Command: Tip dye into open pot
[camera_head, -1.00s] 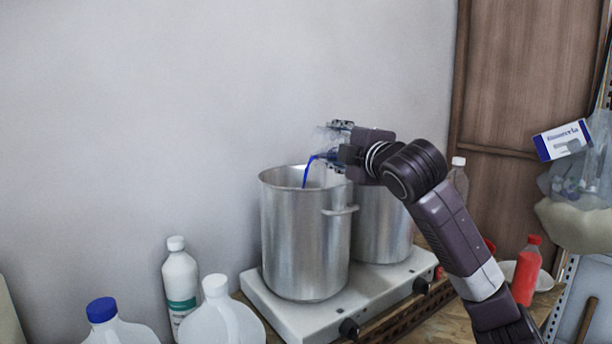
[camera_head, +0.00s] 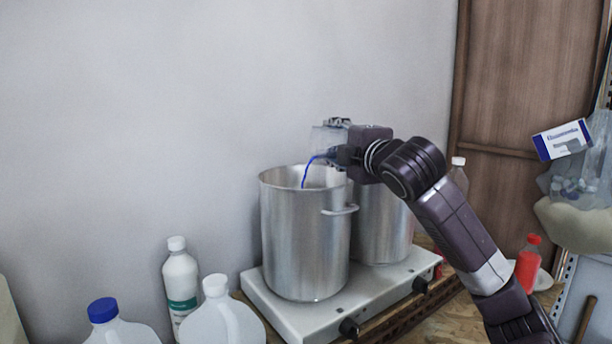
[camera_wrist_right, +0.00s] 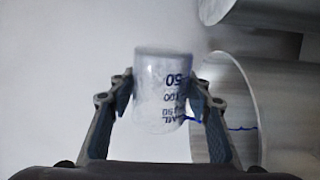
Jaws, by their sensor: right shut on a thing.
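My right gripper (camera_head: 338,142) is shut on a clear beaker (camera_head: 322,139) above the front pot's rim. The beaker is tipped, and a thin blue dye stream (camera_head: 306,170) runs from it into the mouth of the open front pot (camera_head: 300,240). In the right wrist view the beaker (camera_wrist_right: 158,90), with dark volume marks, sits between the two fingers (camera_wrist_right: 160,100) and looks nearly empty. A blue streak (camera_wrist_right: 240,128) crosses the pot's opening (camera_wrist_right: 232,100) there. The inside bottom of the pot is hidden. My left gripper is out of view.
A second steel pot (camera_head: 382,225) stands right behind the first on a white two-burner hotplate (camera_head: 385,285). White bottles and jugs (camera_head: 215,315) stand at front left. A clear bottle (camera_head: 458,178) and a red bottle (camera_head: 527,264) are at right. The wall side is clear.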

